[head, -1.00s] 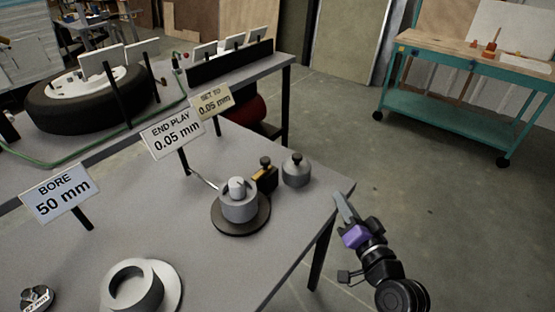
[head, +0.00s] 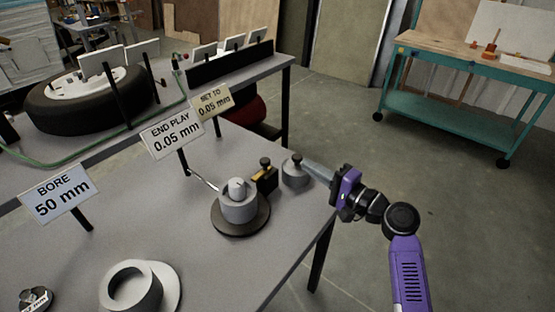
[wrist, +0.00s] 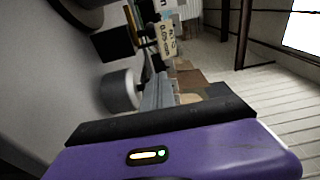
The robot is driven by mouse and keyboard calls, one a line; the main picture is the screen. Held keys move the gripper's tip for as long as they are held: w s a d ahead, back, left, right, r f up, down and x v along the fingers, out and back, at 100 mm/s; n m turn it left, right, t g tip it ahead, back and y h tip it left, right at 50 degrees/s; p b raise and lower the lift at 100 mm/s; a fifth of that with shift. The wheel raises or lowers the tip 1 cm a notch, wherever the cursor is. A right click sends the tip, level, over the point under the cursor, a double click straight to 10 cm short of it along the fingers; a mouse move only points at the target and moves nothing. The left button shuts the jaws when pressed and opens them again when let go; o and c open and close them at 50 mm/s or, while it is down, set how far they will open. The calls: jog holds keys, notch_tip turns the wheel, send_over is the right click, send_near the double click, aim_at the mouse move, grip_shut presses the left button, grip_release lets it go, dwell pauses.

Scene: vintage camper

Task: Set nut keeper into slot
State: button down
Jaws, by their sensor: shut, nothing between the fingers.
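My gripper (head: 309,164) is shut and empty, its pale fingers pointing left beside the lidded grey cylinder (head: 294,177) near the table's right edge. I cannot tell whether they touch it. The wrist view shows the shut fingers (wrist: 158,92) with the cylinder (wrist: 119,92) to their left. A light grey hub (head: 239,207) with a stub on top stands on a dark round base (head: 240,224). A small black and yellow block (head: 266,176) with a knob stands between hub and cylinder. I cannot make out the nut keeper or its slot.
The END PLAY sign (head: 173,135), SET TO sign (head: 212,102) and BORE sign (head: 59,193) stand up from the grey table (head: 180,247). A grey ring (head: 171,291) lies at the front. Open floor is to the right, before a teal cart (head: 460,103).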

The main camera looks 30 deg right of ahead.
aim_at(262, 165)
jog(key=x, duration=1)
jog(key=shift+p, duration=0.35)
jog(key=shift+s+a+p, duration=0.35)
jog(key=shift+s+a, duration=0.15)
jog(key=shift+a, duration=0.3)
jog(key=shift+s+a+p, duration=0.35)
jog(key=shift+s+a, duration=0.2)
jog(key=shift+a, duration=0.3)
jog(key=shift+s+a+p, duration=0.1)
jog(key=shift+s+a, duration=0.1)
jog(key=shift+a, duration=0.5)
jog(key=shift+s+a+p, duration=0.15)
jog(key=shift+s+a, duration=0.05)
jog(key=shift+a, duration=0.5)
jog(key=shift+s+a+p, duration=0.1)
jog(key=shift+s+a, duration=0.1)
jog(key=shift+a, duration=0.5)
